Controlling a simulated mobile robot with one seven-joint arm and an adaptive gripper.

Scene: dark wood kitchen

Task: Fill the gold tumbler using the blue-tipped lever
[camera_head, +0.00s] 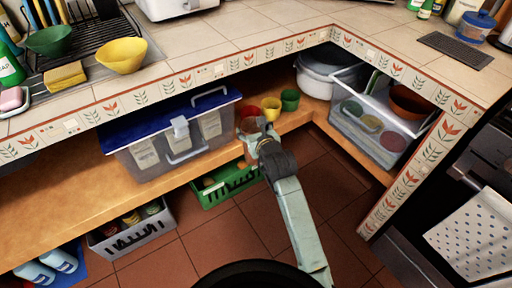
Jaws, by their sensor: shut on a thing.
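My gripper (251,127) is low in front of the wooden shelf under the counter. It is shut on a small orange-brown, cup-like thing (250,125), mostly hidden by the fingers; I cannot tell for sure that it is the gold tumbler. Just behind stand a red cup (250,112), a yellow cup (271,108) and a green cup (290,99) on the shelf. The red cup is partly covered by the gripper. No blue-tipped lever can be made out in this view.
A blue-lidded clear bin (172,148) stands left of the cups. A white pot (318,77) and a clear drawer box (366,136) stand right. A green crate (226,186) sits below the shelf. The counter edge (215,70) overhangs; the tiled floor (330,170) is open at right.

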